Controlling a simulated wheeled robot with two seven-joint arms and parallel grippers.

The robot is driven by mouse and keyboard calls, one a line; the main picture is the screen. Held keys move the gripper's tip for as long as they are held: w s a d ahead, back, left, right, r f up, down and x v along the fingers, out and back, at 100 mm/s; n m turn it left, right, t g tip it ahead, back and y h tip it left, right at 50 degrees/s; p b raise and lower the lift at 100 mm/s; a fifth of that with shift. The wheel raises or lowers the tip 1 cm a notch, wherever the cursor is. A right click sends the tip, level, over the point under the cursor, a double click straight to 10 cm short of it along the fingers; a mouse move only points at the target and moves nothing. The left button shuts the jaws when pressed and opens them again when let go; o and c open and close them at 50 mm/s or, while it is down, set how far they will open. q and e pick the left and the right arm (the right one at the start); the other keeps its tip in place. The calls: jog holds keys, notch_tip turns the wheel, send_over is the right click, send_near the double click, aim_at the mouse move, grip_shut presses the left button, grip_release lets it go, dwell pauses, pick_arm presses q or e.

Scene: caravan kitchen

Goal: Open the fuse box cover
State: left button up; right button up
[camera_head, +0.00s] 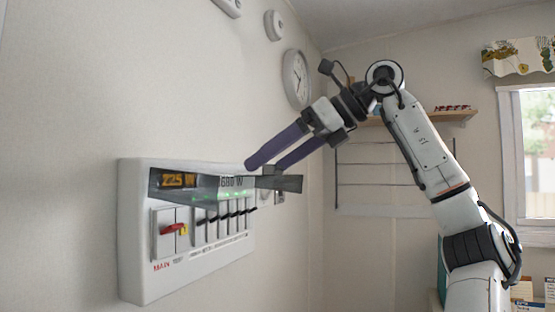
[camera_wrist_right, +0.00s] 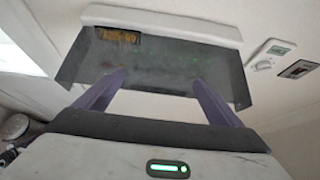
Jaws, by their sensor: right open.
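The white fuse box (camera_head: 185,280) is mounted on the left wall, with a lit display, a red main switch and a row of black breakers. Its dark see-through cover (camera_head: 285,183) juts out from near the top of the box, tilted up, with the switches showing below it. In the right wrist view the cover (camera_wrist_right: 165,70) spans ahead of the fingers, with the display showing through. My right gripper (camera_head: 264,167) is open, its two purple fingers at the cover's outer part. I cannot tell whether they touch it. My left gripper is not in view.
A wall clock (camera_head: 296,78) and small white wall units (camera_head: 274,25) are above the box. A wooden shelf (camera_head: 430,117) with small items and a wire rack (camera_head: 375,175) are on the far wall. A window (camera_head: 537,150) is at right.

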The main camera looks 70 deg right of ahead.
jog(key=shift+s, duration=0.1)
jog(key=p+v, duration=0.1)
jog(key=v, duration=0.9)
jog(key=shift+r, duration=0.1)
jog(key=shift+c, duration=0.3)
